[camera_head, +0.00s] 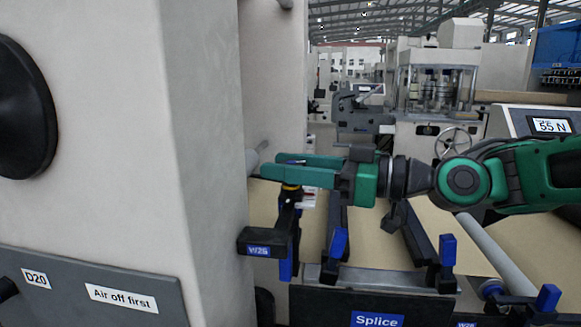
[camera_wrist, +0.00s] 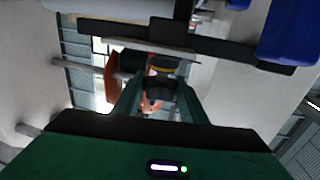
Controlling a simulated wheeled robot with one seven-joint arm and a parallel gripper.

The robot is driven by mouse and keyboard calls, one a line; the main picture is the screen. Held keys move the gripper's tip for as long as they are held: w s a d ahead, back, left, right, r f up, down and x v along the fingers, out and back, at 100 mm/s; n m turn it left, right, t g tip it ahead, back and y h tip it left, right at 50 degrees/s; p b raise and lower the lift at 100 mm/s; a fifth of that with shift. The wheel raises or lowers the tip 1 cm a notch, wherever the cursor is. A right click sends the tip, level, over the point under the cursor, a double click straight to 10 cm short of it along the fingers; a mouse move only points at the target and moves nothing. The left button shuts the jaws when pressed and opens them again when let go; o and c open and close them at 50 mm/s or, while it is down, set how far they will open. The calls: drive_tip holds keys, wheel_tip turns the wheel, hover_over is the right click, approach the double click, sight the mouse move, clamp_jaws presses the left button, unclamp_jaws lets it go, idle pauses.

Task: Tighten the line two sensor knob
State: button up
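My green gripper (camera_head: 277,165) reaches left from the arm, level, beside the pale machine column. Its two fingers are apart, with a dark gap between them. A black part with a yellow band (camera_head: 290,187), likely the sensor knob, shows just under the fingertips on a black bracket; its top is hidden by the near finger. In the wrist view the fingers (camera_wrist: 158,100) stand either side of a dark knob-like piece (camera_wrist: 160,84) with a yellow band above it. I see no clear contact between fingers and this piece. No label naming line two is readable.
The pale column (camera_head: 205,130) stands close left of the fingertips. A display (camera_head: 551,125) reads 55 N.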

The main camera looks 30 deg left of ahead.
drive_tip(key=shift+s+a, duration=0.1)
drive_tip(key=shift+m+t, duration=0.3)
drive_tip(key=shift+t, duration=0.5)
drive_tip(key=shift+d+m+t, duration=0.2)
drive_tip(key=shift+m+t, duration=0.7)
drive_tip(key=shift+t, duration=0.2)
drive_tip(key=shift+w+r+m+t+h, duration=0.15)
drive_tip(key=shift+m+t+h, duration=0.35)
drive_tip(key=shift+m+t, duration=1)
drive_tip(key=shift+w+m+t+h, duration=0.1)
drive_tip(key=shift+m+t+h, duration=0.6)
drive_tip(key=shift+t, duration=1.4)
drive_tip(key=shift+a+m+t+h, duration=0.1)
drive_tip(key=shift+m+t+h, duration=2.3)
drive_tip(key=shift+m+t, duration=0.4)
drive_tip(key=shift+w+m+t+h, duration=0.15)
drive_tip(key=shift+m+t+h, duration=0.3)
drive_tip(key=shift+h, duration=0.25)
drive_tip(key=shift+d+r+m+t+h, duration=0.1)
drive_tip(key=shift+d+m+t+h, duration=0.15)
drive_tip(key=shift+t+h, duration=0.1)
